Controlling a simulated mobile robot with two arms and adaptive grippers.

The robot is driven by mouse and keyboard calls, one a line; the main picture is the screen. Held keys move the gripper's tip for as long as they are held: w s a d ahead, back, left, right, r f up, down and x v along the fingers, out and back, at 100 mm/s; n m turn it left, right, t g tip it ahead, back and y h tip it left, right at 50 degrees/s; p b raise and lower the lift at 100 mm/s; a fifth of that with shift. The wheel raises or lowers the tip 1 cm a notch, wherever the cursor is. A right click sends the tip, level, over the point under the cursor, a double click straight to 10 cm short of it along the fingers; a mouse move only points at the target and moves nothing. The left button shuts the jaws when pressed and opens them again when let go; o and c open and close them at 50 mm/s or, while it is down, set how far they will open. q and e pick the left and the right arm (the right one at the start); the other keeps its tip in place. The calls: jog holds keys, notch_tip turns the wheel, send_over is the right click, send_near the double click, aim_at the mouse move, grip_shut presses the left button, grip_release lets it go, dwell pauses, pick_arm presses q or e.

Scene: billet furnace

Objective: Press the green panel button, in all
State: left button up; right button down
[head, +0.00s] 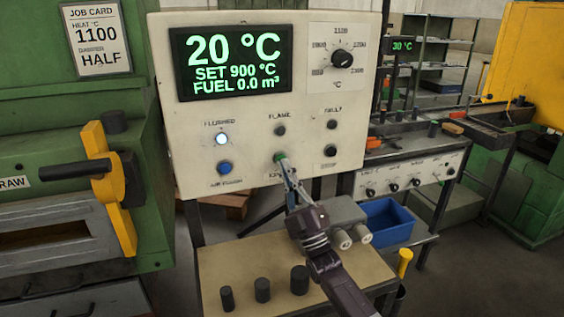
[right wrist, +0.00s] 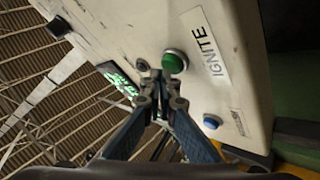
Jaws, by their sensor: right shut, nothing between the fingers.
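The green button (head: 279,156) is on the lower middle of the cream control panel (head: 192,160). In the right wrist view the green button (right wrist: 174,62) shows large, with an IGNITE label (right wrist: 205,47) beside it. My right gripper (head: 284,163) is shut and empty, its fingertips right at the button and partly covering it in the head view. In the right wrist view its tips (right wrist: 150,72) lie just beside and below the button; I cannot tell whether they touch it. My left gripper is not in view.
The panel display (head: 232,62) reads 20 °C, SET 900 °C, FUEL 0.0 m³. The lamp under FLUSHED (head: 222,139) glows white-blue; a blue button (head: 225,168) sits below it. A knob (head: 342,58) is upper right. A table (head: 240,265) with dark cylinders stands below.

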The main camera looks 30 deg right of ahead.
jog(key=shift+w+d+b, duration=0.1)
jog(key=shift+w+b, duration=0.2)
jog(key=shift+w, duration=0.05)
jog(key=shift+s, duration=0.1)
dwell(0.5)
jog(key=shift+s+a+p, duration=0.2)
jog(key=shift+s+p, duration=0.3)
jog(key=shift+s, duration=0.2)
jog(key=s+p, duration=0.1)
jog(key=s, duration=0.1)
jog(key=s+a+p, duration=0.1)
jog(key=s+p, duration=0.1)
jog(key=shift+s, duration=0.4)
dwell(0.6)
